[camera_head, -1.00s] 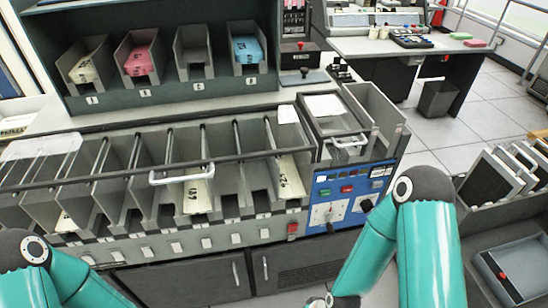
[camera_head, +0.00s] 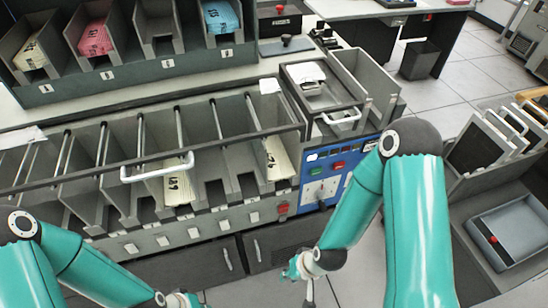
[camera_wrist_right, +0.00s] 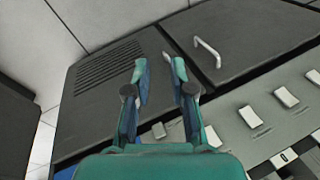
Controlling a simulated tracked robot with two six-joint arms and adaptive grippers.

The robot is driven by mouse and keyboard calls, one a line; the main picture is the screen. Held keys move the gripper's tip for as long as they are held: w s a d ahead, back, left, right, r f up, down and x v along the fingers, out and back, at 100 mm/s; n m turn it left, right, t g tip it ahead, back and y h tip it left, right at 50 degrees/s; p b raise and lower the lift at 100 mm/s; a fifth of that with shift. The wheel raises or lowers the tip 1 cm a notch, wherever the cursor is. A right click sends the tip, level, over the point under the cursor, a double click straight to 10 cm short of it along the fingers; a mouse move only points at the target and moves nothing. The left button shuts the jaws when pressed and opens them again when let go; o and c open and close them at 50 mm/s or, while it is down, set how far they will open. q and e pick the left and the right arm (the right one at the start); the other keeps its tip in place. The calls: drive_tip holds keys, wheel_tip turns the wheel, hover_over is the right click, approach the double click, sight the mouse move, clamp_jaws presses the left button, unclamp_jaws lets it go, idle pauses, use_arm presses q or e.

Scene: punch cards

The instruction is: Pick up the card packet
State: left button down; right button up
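Cream card packets stand in the grey sorter pockets: one (camera_head: 178,188) below the white handle and one (camera_head: 277,158) in the right-hand pocket. Upper bins hold a cream packet (camera_head: 31,53), a pink packet (camera_head: 95,38) and a blue packet (camera_head: 220,16). I cannot tell which one the task means. My right gripper (camera_head: 301,284) is low in front of the sorter cabinet, apart from all packets. In the right wrist view it (camera_wrist_right: 158,72) is open and empty, facing the cabinet doors. My left gripper (camera_head: 184,299) is at the bottom edge, mostly cut off.
The sorter has a rail with a white handle (camera_head: 157,167) across its pockets. A blue control panel (camera_head: 330,175) is at its right end. A grey cart with a tray (camera_head: 515,233) and upright panels stands at the right. Floor is open in front of the cabinet.

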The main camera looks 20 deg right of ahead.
drive_tip(key=w+a+m+t+h+b, duration=0.1)
drive_tip(key=w+t+b, duration=0.2)
drive_tip(key=w+b, duration=0.2)
drive_tip(key=w+a+m+t+b, duration=0.1)
drive_tip(key=w+m+t+b, duration=0.1)
drive_tip(key=w+b, duration=0.3)
drive_tip(key=w+r+m+t+b, duration=0.1)
drive_tip(key=r+t+b, duration=0.1)
drive_tip(key=b, duration=0.1)
drive_tip(key=w+a+r+m+t+h+b, duration=0.1)
drive_tip(key=w+r+b, duration=0.1)
drive_tip(key=b, duration=0.1)
drive_tip(key=w+r+m+t+h+b, duration=0.1)
drive_tip(key=w+r+m+t+b, duration=0.1)
drive_tip(key=b, duration=0.1)
drive_tip(key=shift+w+a+r+t, duration=0.15)
drive_tip(key=shift+w+t, duration=0.1)
drive_tip(key=shift+t, duration=0.05)
drive_tip(key=m+t+h+b, duration=0.45)
drive_tip(key=m+b, duration=0.55)
drive_tip(key=b, duration=0.3)
approach(279, 180)
drive_tip(key=shift+m+t, duration=0.3)
drive_tip(key=shift+t, duration=0.05)
drive_tip(key=shift+f+p+x, duration=0.2)
drive_tip(key=shift+p+x, duration=2.95)
drive_tip(key=shift+p, duration=0.05)
drive_tip(key=shift+f+p+x, duration=0.15)
drive_tip(key=shift+p+x, duration=3)
drive_tip(key=shift+p, duration=0.05)
